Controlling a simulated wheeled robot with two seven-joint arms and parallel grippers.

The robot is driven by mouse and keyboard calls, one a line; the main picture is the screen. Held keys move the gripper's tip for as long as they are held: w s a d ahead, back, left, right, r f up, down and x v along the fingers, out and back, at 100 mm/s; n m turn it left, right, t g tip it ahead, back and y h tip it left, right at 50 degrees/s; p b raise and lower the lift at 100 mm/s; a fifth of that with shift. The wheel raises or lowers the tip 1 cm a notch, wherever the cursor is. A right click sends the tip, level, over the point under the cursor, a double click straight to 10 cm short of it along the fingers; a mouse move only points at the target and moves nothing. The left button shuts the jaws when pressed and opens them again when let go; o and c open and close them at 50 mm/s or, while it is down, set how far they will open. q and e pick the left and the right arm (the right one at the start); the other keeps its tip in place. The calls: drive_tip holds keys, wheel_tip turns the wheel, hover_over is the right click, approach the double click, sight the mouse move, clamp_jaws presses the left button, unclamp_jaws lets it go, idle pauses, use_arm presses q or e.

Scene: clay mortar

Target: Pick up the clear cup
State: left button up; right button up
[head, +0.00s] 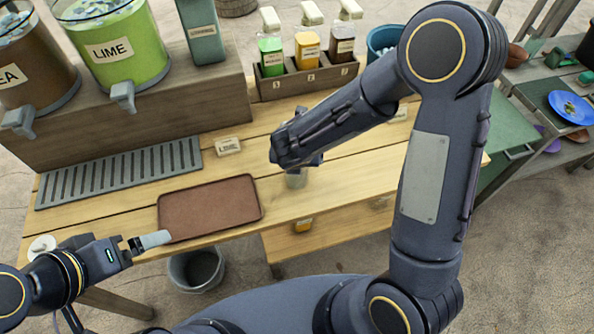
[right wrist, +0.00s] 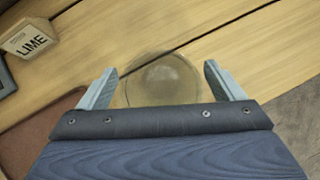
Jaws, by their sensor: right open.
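The clear cup (right wrist: 160,80) stands on the wooden table in the right wrist view, seen from above. It lies between the two fingers of my open right gripper (right wrist: 160,85), with a gap visible on each side. In the head view a small part of the cup (head: 297,180) shows below the right gripper (head: 300,162); the rest is hidden behind the gripper and forearm. My left gripper (head: 150,241) is over the front left edge of the table, and I cannot tell whether its fingers are apart.
A brown tray (head: 210,207) lies left of the cup, with a LIME card (head: 228,146) behind it. A slotted grey drip mat (head: 120,172), drink dispensers (head: 120,50) and a bottle rack (head: 306,78) stand farther back. A bucket (head: 196,268) is below the table's front edge.

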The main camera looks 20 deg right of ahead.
drive_tip(key=shift+w+f, duration=0.15)
drive_tip(key=shift+f, duration=0.05)
drive_tip(key=c, duration=1.1)
drive_tip(key=shift+o, duration=0.2)
drive_tip(key=shift+r, duration=0.1)
